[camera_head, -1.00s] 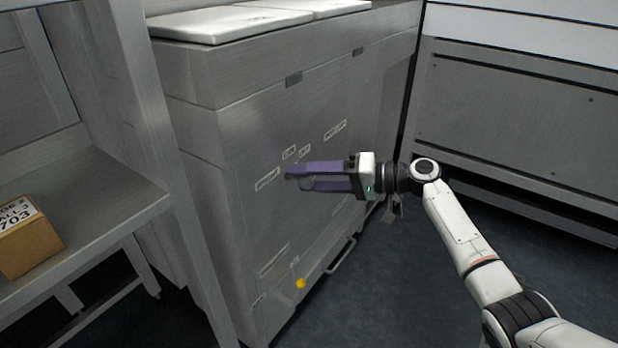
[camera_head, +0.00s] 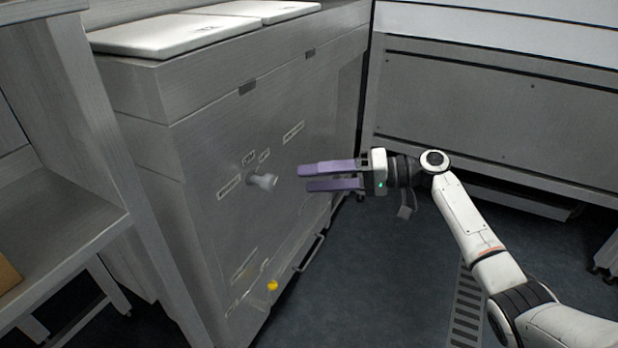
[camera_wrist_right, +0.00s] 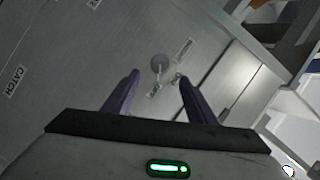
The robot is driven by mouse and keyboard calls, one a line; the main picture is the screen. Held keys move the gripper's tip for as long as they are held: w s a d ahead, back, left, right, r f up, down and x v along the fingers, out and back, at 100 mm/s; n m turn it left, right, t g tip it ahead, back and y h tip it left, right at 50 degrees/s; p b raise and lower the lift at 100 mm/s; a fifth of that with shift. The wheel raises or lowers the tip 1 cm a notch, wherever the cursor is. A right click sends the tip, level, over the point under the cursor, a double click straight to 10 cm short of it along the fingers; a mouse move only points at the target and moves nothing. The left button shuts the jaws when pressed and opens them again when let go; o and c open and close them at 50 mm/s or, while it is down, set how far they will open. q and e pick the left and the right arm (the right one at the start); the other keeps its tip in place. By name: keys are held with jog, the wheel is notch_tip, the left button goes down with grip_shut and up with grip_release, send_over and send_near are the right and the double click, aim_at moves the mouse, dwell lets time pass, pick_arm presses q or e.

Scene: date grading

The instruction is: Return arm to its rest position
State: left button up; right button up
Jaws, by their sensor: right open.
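My right gripper (camera_head: 303,178) is open, with two purple fingers apart and nothing between them. It points left toward the grey cabinet (camera_head: 185,150) and stays clear of it. A grey knob (camera_head: 263,180) sticks out of the cabinet's front, a short way left of the fingertips. In the right wrist view the knob (camera_wrist_right: 160,63) shows beyond the two open fingers (camera_wrist_right: 155,95), apart from them. My right arm (camera_head: 470,225) comes in from the lower right. My left gripper is not in view.
White lids (camera_head: 180,33) lie on top of the cabinet. A yellow knob (camera_head: 272,286) and a bar handle (camera_head: 310,253) are low on its front. A grey shelf (camera_head: 60,230) stands at left. A grey panelled unit (camera_head: 480,100) stands behind. Dark floor (camera_head: 390,290) is open between.

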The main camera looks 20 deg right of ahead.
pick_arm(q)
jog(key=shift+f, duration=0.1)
pick_arm(e)
jog(key=s+a+f+n+g+h, duration=0.25)
jog(key=s+a+f, duration=0.25)
jog(key=s+f, duration=0.55)
jog(key=s+a+f+n+g+h, duration=0.1)
jog(key=s+a+f+g+h, duration=0.3)
jog(key=s+f, duration=0.65)
jog(key=s+d+r+t+h, duration=0.1)
jog(key=s+d+h, duration=0.15)
jog(key=s, duration=0.45)
jog(key=s+d+r+t+h, duration=0.1)
jog(key=s+h, duration=0.3)
jog(key=s, duration=0.3)
jog(key=w+a+f+t+y, duration=0.35)
jog(key=w+a, duration=0.25)
jog(key=a, duration=0.3)
pick_arm(q)
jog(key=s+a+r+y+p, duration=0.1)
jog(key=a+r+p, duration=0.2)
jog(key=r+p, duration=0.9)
jog(key=p, duration=0.8)
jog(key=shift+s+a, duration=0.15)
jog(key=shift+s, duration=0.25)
pick_arm(e)
notch_tip(320, 180, up, 13)
jog(key=s+d+t+h, duration=0.1)
jog(key=d, duration=0.2)
jog(key=shift+s, duration=0.15)
